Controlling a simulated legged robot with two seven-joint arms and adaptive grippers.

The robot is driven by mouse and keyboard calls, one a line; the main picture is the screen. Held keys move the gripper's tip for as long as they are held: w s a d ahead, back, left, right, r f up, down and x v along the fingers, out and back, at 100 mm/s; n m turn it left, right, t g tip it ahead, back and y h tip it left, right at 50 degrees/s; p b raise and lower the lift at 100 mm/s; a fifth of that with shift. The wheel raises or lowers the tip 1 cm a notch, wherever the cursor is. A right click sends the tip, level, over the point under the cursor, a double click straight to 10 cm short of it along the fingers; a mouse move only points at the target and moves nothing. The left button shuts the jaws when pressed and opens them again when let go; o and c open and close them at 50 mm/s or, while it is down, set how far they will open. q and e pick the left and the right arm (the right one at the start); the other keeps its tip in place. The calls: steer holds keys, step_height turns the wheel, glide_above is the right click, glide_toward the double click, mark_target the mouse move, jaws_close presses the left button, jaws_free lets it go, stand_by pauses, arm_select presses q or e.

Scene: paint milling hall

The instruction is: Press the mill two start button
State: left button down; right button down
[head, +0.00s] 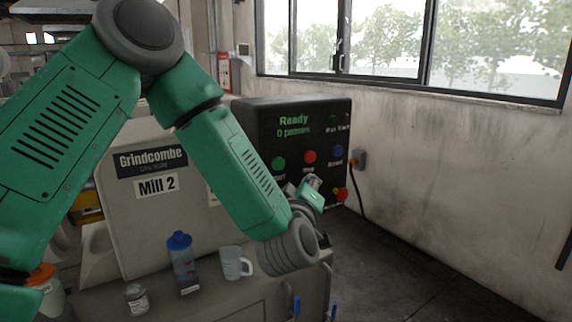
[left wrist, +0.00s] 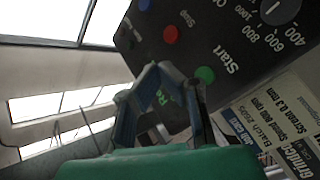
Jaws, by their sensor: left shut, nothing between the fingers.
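The black control box (head: 252,120) stands on the right of the machine labelled Mill 2 (head: 157,186). Its display reads Ready, 0 passes. The green start button (head: 278,163) is left of a red button (head: 310,157) and a blue one. In the left wrist view the green button (left wrist: 205,74) is labelled Start, beside a red Stop button (left wrist: 171,34). My left gripper (head: 314,183) is shut and empty, in front of the panel below the red button. Its fingertips (left wrist: 160,68) show left of the green button, apart from it in the picture. My right gripper is out of view.
A red and yellow knob (head: 341,194) sits at the panel's lower right, close to my left gripper. A blue-capped bottle (head: 181,262), a mug (head: 233,263) and a small jar (head: 136,299) stand on the ledge below my arm. The floor at right is clear.

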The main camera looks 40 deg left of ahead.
mark_target(285, 163)
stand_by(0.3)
arm_select(q)
steer(key=shift+w+r, duration=0.1)
steer(key=shift+w+a+p, duration=0.2)
steer(key=shift+w+a, duration=0.35)
steer(key=shift+a, duration=0.8)
steer(key=shift+w+a+p, duration=0.15)
steer(key=shift+w+a, duration=0.4)
steer(key=shift+a, duration=0.85)
steer(key=shift+w+a+p, duration=0.2)
steer(key=shift+w+a, duration=0.35)
steer(key=shift+a, duration=0.8)
steer(key=shift+w+a, duration=0.1)
steer(key=shift+a, duration=0.2)
steer(key=shift+w+a, duration=0.15)
steer(key=shift+a, duration=0.3)
steer(key=shift+d, duration=0.15)
steer(key=shift+s+d, duration=0.35)
steer(key=shift+d, duration=0.3)
